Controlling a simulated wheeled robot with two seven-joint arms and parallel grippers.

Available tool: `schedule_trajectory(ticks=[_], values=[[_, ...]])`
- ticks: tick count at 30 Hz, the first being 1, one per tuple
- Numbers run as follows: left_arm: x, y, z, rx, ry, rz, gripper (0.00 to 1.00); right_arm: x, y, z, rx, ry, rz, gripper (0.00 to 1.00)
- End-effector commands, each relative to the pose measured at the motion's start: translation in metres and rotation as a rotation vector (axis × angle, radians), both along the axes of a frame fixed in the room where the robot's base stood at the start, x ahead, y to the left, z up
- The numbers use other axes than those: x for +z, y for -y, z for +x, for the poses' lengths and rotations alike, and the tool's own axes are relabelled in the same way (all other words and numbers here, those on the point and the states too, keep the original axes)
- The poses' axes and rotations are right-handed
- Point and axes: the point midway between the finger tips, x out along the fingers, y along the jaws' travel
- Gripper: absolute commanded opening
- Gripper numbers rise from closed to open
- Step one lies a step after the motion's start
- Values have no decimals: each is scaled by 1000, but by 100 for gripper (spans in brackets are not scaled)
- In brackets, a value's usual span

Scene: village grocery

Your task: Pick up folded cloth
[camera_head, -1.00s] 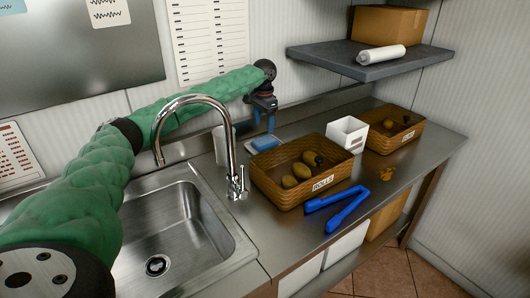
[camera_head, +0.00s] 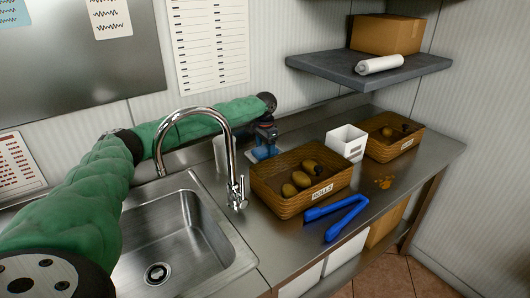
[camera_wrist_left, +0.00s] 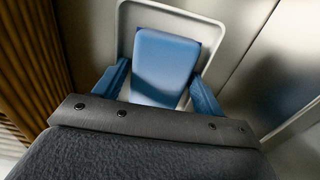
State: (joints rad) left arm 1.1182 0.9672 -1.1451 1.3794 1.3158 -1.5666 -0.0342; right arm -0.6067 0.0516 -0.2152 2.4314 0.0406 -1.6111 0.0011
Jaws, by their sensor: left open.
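The folded cloth (camera_wrist_left: 165,58) is a blue block-like pad, lying on a pale tray with a raised rim (camera_wrist_left: 123,22) in the left wrist view. My left gripper (camera_wrist_left: 160,78) is open, with one blue finger on each side of the cloth's near part. I cannot tell whether the fingers touch it. In the head view my left gripper (camera_head: 264,150) is low at the counter behind the rolls basket and hides most of the cloth. My right gripper is not in view.
The wicker basket labelled ROLLS (camera_head: 283,206) stands close beside my left gripper. A white box (camera_head: 346,142), a second basket (camera_head: 395,150) and blue tongs (camera_head: 338,212) stand or lie to the right. A shelf (camera_head: 370,70) overhangs the counter.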

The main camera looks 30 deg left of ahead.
Motion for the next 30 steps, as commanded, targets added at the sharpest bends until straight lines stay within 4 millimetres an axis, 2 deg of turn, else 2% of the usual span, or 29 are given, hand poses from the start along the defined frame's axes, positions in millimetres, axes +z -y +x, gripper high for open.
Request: schedule_trajectory(ticks=[3,8,9,16,20,30], values=[[0,0,0,0,0,0,70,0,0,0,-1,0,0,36],[0,0,0,0,0,0,39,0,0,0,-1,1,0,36],[0,0,0,0,0,0,37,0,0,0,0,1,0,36],[1,0,0,0,1,0,37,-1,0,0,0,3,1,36],[9,0,1,0,2,-1,37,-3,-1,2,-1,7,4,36],[67,0,1,0,3,-1,37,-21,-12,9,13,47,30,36]])
